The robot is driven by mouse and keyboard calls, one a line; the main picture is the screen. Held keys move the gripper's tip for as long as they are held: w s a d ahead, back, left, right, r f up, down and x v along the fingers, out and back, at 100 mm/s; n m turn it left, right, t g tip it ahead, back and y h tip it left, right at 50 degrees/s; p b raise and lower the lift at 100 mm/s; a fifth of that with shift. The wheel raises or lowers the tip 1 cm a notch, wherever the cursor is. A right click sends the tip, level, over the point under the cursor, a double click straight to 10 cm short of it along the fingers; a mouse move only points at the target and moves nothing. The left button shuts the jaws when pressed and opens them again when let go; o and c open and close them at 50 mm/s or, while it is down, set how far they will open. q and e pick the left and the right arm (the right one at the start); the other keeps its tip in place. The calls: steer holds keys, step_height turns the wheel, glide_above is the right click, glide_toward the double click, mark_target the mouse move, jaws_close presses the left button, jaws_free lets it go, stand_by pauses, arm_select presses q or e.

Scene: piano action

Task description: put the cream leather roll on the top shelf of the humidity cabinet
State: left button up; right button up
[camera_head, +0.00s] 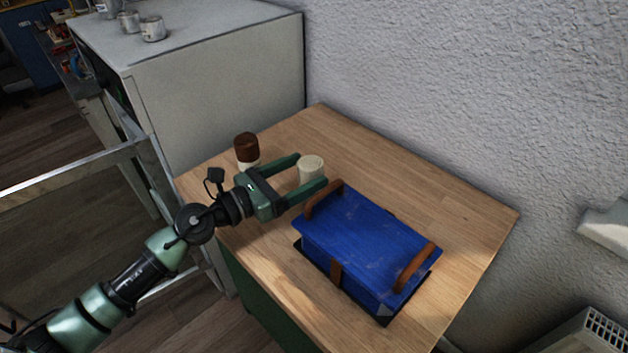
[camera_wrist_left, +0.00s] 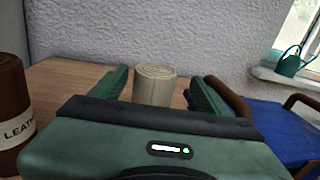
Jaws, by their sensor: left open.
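The cream leather roll (camera_head: 311,167) stands upright on the wooden table, left of the blue case. My left gripper (camera_head: 312,171) is open, with its two green fingers on either side of the roll. In the left wrist view the cream roll (camera_wrist_left: 155,86) shows between the fingertips; I cannot tell whether they touch it. The humidity cabinet may be the large grey-white cabinet (camera_head: 220,100) at the back left; its front faces away to the left and its shelves are hidden. My right gripper is not in view.
A blue case (camera_head: 370,245) with brown handles lies close to the right finger. Metal cans (camera_head: 152,28) stand on the cabinet top. The table's back right (camera_head: 440,195) is clear.

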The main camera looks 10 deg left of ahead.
mark_target(321, 162)
arm_select(q)
steer(key=x, duration=0.2)
steer(key=p+x, duration=0.1)
steer(key=x, duration=0.1)
steer(key=shift+w, duration=0.5)
steer(key=shift+w+d+f, duration=0.2)
steer(key=shift+w+d, duration=0.15)
jaws_close()
